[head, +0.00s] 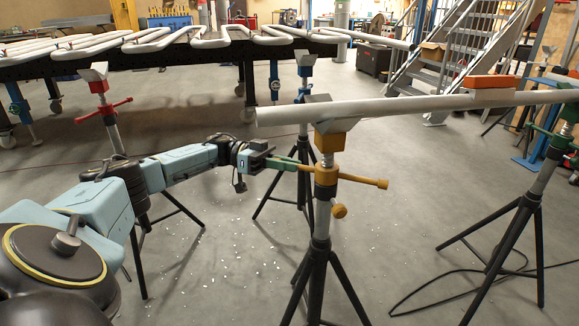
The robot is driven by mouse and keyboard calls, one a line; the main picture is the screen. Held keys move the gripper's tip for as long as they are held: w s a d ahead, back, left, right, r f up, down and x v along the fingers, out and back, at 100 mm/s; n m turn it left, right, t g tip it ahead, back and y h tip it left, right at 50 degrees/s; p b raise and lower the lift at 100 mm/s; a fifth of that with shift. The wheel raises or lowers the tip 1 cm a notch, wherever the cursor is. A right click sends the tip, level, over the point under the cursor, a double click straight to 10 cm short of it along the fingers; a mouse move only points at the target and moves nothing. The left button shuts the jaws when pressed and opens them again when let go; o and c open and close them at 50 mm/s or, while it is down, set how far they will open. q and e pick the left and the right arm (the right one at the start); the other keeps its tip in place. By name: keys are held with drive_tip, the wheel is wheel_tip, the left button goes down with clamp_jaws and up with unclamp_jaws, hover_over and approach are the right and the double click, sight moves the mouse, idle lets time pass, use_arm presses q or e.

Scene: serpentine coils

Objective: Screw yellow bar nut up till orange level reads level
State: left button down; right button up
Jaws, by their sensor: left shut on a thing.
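The yellow bar nut (327,175) sits on the threaded post of a black tripod stand, with one bar (365,182) pointing right and a round knob (339,211) below. My left gripper (295,164) comes in from the left and is shut on the nut's left bar, which its fingers mostly hide. The stand's yellow head (329,140) carries the left part of a long pale pipe (390,108). The orange level (491,82) lies on the pipe toward the right; its reading is too small to tell. In the picture the pipe rises slightly to the right. My right gripper is not in view.
A stand with a green bar nut (553,138) holds the pipe's right part. A stand with a red bar nut (103,111) and a blue stand (304,75) stand behind. Serpentine coils (150,40) lie on a dark rack. A black cable (430,290) crosses the floor.

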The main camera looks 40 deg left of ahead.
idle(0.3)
use_arm(q)
drive_tip(key=c, duration=1.5)
unclamp_jaws()
drive_tip(key=shift+o, duration=0.2)
